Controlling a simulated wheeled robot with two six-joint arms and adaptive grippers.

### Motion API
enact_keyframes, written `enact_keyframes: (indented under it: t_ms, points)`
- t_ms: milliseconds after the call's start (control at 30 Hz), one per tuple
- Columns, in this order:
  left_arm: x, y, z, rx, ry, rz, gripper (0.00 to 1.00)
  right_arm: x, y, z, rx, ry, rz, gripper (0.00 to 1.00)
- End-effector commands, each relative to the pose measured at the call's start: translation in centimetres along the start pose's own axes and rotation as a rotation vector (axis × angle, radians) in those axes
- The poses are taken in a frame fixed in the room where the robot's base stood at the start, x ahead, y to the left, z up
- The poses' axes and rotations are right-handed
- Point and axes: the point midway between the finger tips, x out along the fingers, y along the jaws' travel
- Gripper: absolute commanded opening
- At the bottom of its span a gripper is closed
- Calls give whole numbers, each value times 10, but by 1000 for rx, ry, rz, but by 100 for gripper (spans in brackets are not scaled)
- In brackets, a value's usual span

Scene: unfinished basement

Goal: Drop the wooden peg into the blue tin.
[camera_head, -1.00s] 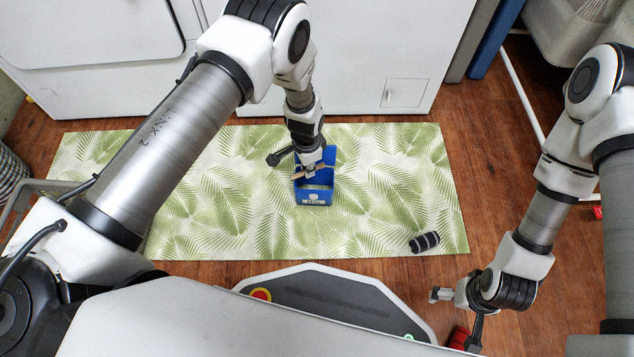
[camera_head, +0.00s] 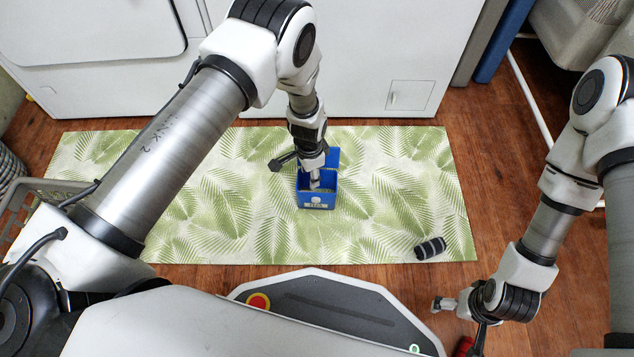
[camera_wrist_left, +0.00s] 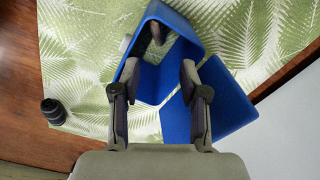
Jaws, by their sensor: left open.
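The blue tin (camera_head: 318,202) stands on the leaf-patterned mat with its lid (camera_head: 333,157) open at the back. The tin (camera_wrist_left: 178,22) and its lid (camera_wrist_left: 226,98) also show in the left wrist view. My left gripper (camera_head: 315,184) points down at the tin's opening. In the left wrist view the left gripper (camera_wrist_left: 157,80) has its fingers apart, with nothing between them. A small brownish shape shows inside the tin beyond the fingers; I cannot tell for sure that it is the wooden peg. My right gripper (camera_head: 443,303) is off the mat at lower right; its jaws are unclear.
A dark ribbed cylinder (camera_head: 430,248) lies on the mat (camera_head: 400,190), right of the tin; it also shows in the left wrist view (camera_wrist_left: 53,111). White cabinets (camera_head: 400,50) stand behind the mat. A red thing (camera_head: 463,346) is near my right gripper.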

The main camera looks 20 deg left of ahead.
Motion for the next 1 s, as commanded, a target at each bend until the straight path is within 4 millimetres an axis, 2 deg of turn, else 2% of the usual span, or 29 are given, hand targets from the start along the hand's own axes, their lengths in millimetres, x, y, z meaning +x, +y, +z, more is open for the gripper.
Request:
enact_keyframes:
  t_ms: [300,433,600,1000]
  points:
    - [-77,-1,-1,-1,2,-3,44,0,0,0,0,0,0,100]
    - [-101,0,0,-1,1,-2,44,0,0,0,0,0,0,100]
    - [-111,0,0,-1,0,0,44,0,0,0,0,0,0,100]
    - [-111,0,0,-2,1,0,44,0,0,0,0,0,0,100]
